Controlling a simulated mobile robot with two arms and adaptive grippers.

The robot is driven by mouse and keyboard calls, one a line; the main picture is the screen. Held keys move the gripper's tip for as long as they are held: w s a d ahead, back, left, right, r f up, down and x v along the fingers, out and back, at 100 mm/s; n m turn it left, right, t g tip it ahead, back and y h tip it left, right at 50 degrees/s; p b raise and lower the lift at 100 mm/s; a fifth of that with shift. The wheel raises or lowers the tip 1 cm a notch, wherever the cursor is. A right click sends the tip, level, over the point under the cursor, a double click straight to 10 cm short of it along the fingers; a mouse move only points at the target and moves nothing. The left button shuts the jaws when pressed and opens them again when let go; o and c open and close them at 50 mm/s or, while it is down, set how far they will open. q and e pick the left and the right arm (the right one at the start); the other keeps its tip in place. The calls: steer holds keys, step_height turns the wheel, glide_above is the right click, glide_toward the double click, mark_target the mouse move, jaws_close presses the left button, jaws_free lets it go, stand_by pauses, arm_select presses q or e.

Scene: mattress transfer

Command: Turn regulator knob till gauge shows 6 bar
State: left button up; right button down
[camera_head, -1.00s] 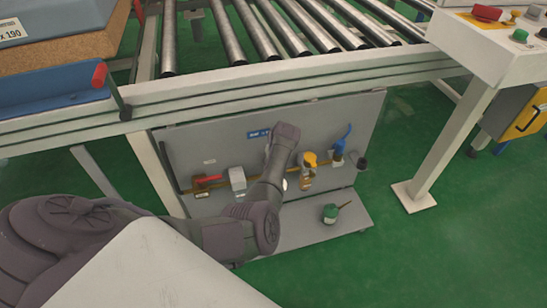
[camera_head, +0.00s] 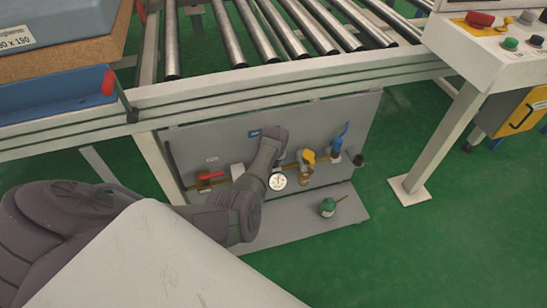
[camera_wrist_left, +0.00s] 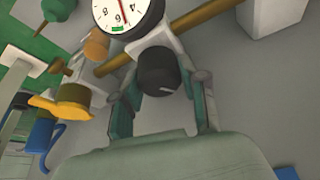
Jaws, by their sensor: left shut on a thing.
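The black regulator knob (camera_wrist_left: 158,72) sits between the two fingers of my left gripper (camera_wrist_left: 166,84) in the left wrist view, and the gripper is shut on it. The round white gauge (camera_wrist_left: 124,12) is beside the knob, cut off by the top edge. Its red needle points close to the 6 and a green mark; I cannot read the exact value. In the head view the gauge (camera_head: 277,181) shows beside my left arm, which hides the knob and fingers. My right gripper is not in view.
The grey panel (camera_head: 215,140) under the roller conveyor (camera_head: 290,35) carries a brass pipe, a red-handled valve (camera_head: 208,177), a yellow-topped fitting (camera_head: 308,157) and a blue-handled part (camera_head: 337,146). A green-topped can (camera_head: 328,207) stands on the lower shelf. A control console (camera_head: 480,45) is at right.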

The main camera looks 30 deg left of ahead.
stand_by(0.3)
arm_select(q)
steer(key=o, duration=1.1)
steer(key=shift+o, duration=0.2)
steer(key=shift+r, duration=0.1)
steer(key=v, duration=1.1)
steer(key=shift+s+r, duration=0.2)
steer(key=shift+r, duration=0.15)
steer(key=shift+d, duration=0.1)
